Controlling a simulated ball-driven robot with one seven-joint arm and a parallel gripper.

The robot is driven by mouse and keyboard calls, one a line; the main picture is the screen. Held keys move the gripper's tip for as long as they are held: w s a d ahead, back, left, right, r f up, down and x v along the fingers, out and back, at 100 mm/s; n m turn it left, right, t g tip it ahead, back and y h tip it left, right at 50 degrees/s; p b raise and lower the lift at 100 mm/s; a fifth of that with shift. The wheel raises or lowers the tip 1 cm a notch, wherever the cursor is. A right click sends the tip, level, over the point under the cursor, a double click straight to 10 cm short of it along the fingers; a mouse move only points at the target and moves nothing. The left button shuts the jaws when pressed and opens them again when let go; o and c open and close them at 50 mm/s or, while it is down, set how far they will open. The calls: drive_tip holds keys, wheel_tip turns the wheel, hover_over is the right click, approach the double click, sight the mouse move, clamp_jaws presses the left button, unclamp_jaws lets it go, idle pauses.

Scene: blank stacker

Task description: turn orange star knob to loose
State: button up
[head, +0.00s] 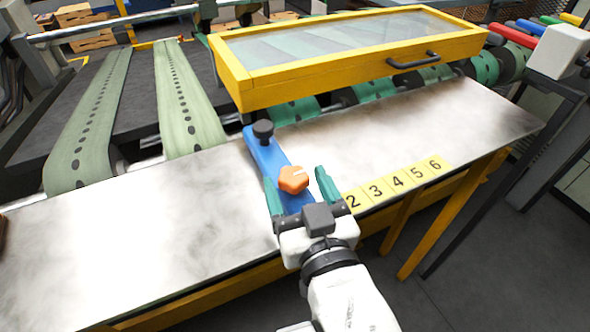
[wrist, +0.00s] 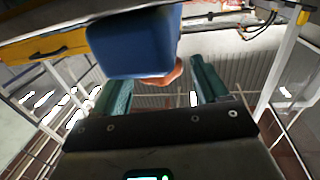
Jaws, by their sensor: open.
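The orange star knob (head: 293,179) sits on the blue bar (head: 266,153), which lies on the metal table. A white mark shows on the knob's top. My gripper (head: 299,190) is open, with one green finger on each side of the knob in the head view. I cannot tell whether either finger touches it. In the wrist view, the blue bar's end (wrist: 133,42) hides most of the knob (wrist: 163,77). There the knob's visible edge lies ahead of and between the open fingers (wrist: 160,88).
A black knob (head: 263,131) stands at the bar's far end. A yellow framed cover (head: 350,50) with a black handle is behind. Yellow number tiles (head: 397,181) lie along the front edge at right.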

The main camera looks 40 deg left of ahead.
drive_tip(key=shift+x, duration=1.25)
drive_tip(key=shift+c, duration=0.3)
drive_tip(key=c, duration=0.9)
